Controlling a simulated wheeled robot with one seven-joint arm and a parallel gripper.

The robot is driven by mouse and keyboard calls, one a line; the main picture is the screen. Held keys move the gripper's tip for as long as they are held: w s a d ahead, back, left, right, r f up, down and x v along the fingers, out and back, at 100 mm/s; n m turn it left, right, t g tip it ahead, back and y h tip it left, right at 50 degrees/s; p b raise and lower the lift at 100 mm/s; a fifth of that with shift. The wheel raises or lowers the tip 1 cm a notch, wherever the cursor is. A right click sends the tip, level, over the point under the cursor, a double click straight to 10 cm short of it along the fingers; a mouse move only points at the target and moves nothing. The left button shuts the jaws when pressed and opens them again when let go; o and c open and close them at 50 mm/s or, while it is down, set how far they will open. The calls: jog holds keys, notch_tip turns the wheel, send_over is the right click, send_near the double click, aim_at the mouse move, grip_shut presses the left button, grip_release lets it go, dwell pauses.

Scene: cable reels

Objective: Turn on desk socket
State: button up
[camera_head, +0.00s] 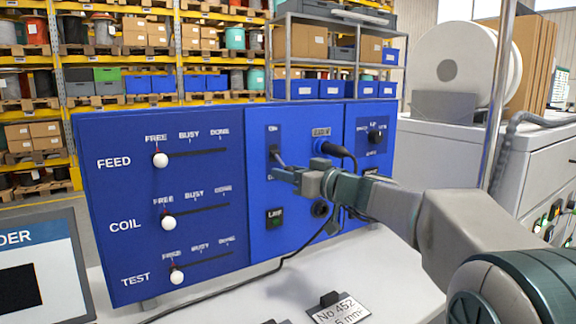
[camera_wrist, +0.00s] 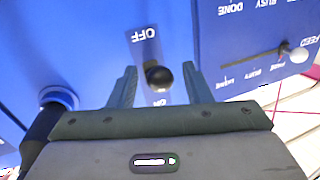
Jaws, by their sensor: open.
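A toggle switch (camera_head: 274,152) sits on the upright blue panel, with ON above it and a label below it partly hidden by my gripper. Its lever slants down and outward in the head view. A black plug (camera_head: 335,149) with a cable sits in a round socket right of the switch.
A LAMP switch (camera_head: 275,217) is below my gripper. A rotary knob (camera_head: 375,136) is on the right panel. White slider knobs (camera_head: 160,160) are on the left panel. The plug's cable hangs past my gripper onto the desk (camera_head: 330,283), where a label card (camera_head: 340,310) lies.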

jog(key=shift+w+a, duration=0.35)
jog(key=shift+a, duration=0.05)
grip_shut()
jog(key=shift+r, duration=0.1)
